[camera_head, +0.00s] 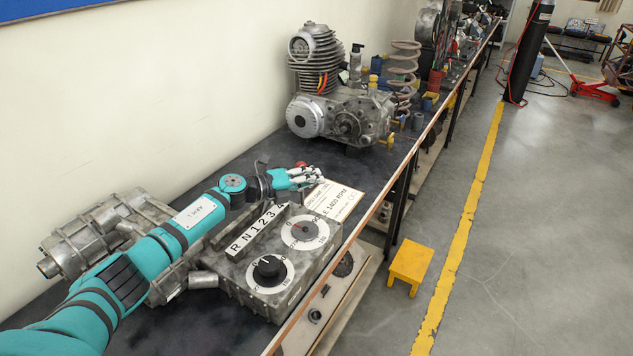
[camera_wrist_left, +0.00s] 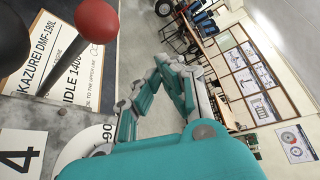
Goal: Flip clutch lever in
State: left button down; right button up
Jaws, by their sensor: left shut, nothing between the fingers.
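A lever with a red ball knob (camera_head: 300,164) shows just behind my left gripper (camera_head: 308,175). In the left wrist view the red ball (camera_wrist_left: 97,20) sits on a thin metal rod at the upper left, apart from my fingers (camera_wrist_left: 168,75). My left gripper is shut and empty. I cannot tell for sure which lever is the clutch. My right gripper is out of view.
A white card with printed text (camera_head: 333,200) lies behind the unit. A finned engine (camera_head: 340,105) and a coil spring (camera_head: 404,65) stand farther along the bench. A grey casing (camera_head: 110,235) lies against the wall. A yellow stool (camera_head: 409,262) stands on the open floor at right.

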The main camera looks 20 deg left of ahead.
pick_arm(q)
jog(key=s+a+f+b, duration=0.1)
jog(key=s+a+b, duration=0.1)
jog(key=s+a, duration=0.4)
jog(key=shift+s+a, duration=0.3)
jog(key=shift+s, duration=0.45)
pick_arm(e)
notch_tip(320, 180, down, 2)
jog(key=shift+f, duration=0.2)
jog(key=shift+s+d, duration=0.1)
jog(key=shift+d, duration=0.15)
pick_arm(q)
jog(key=shift+s+d+f, duration=0.1)
